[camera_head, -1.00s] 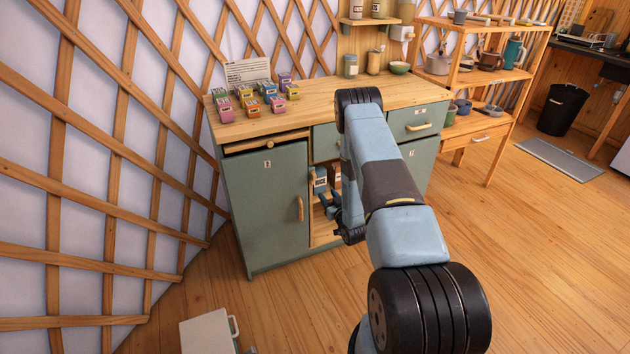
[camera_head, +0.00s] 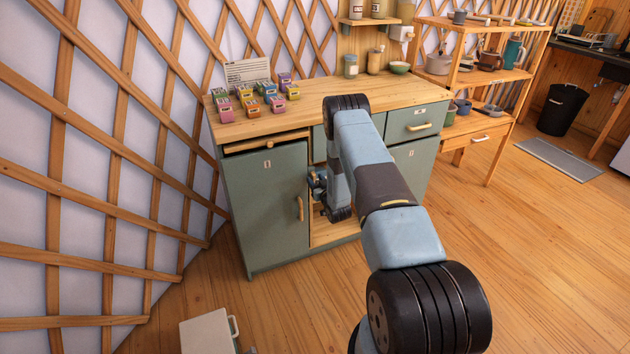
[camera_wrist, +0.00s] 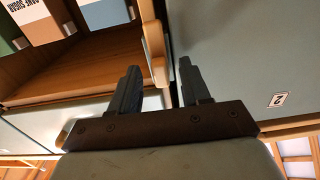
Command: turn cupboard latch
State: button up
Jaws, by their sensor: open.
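The green cupboard door (camera_head: 263,205) has a small label near its top and a pale upright wooden handle (camera_head: 300,208) near its right edge. My gripper (camera_head: 317,184) is by that edge, a little above and right of the handle, partly hidden by my arm. In the wrist view my gripper (camera_wrist: 157,82) is open and empty, with a finger to either side of the line of a wooden bar (camera_wrist: 154,48). The bar looks like the handle or latch; I cannot tell which, nor whether a finger touches it. The labelled door (camera_wrist: 235,50) fills the right.
An open shelf compartment (camera_wrist: 90,75) with boxes (camera_wrist: 104,12) lies beside the door. The wooden worktop (camera_head: 300,110) carries several small coloured boxes (camera_head: 250,106). A pale case (camera_head: 206,333) lies on the floor in front.

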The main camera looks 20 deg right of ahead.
jog(key=shift+w, duration=0.55)
jog(key=shift+c, duration=0.4)
grip_shut()
